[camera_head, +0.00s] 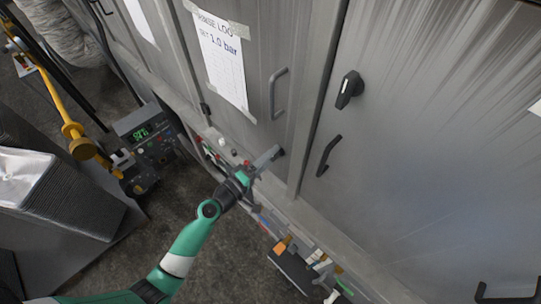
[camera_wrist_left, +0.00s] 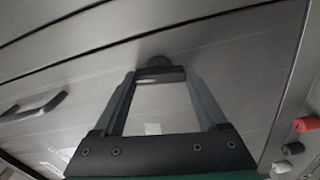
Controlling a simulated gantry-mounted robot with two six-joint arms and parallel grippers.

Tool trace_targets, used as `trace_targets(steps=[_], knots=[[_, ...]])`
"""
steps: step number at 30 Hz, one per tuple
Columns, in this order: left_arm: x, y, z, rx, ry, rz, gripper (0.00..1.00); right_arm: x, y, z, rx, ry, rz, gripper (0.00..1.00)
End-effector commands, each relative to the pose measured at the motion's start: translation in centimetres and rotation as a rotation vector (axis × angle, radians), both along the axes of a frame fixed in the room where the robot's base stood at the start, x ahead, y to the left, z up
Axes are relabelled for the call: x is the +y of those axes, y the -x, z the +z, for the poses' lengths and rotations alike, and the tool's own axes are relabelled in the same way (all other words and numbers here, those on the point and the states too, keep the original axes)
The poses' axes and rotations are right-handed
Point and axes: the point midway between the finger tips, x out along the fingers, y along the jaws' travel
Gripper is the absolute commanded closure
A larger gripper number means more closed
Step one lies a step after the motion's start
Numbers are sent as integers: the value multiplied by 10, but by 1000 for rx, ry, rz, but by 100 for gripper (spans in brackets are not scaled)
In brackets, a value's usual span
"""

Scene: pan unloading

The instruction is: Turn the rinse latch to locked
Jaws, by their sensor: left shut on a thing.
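The rinse latch (camera_wrist_left: 158,72) is a small dark piece on the grey door face, at the top middle of the left wrist view. In the head view its dark end (camera_head: 280,152) shows at the low edge of the door with the taped rinse log. My left gripper (camera_head: 274,154) reaches it from below, its grey fingers closed about the latch. In the left wrist view the two fingers (camera_wrist_left: 158,76) stand either side of it. The fingers hide part of the latch, and I cannot read its marking. My right gripper is not in view.
The rinse log sheet (camera_head: 222,58) hangs above, beside a grey pull handle (camera_head: 280,93). A black latch (camera_head: 349,89) and black handle (camera_head: 328,156) sit on the right-hand door. Several small fittings (camera_wrist_left: 302,124) lie right of the door. A yellow pipe (camera_head: 72,118) stands left.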

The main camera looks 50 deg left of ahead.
Motion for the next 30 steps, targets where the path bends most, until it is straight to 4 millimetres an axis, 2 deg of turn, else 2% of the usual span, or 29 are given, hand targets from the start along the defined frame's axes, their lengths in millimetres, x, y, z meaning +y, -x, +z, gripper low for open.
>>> trace_targets(steps=[12, 27, 28, 30], knots=[[0, 0, 0, -7, 175, 1, 81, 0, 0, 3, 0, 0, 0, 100], [0, 0, 0, -8, 194, 0, 81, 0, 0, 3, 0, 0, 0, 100], [0, 0, 0, -8, 194, 0, 20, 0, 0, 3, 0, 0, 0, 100], [0, 0, 0, -7, 193, 0, 12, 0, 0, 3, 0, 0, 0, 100]])
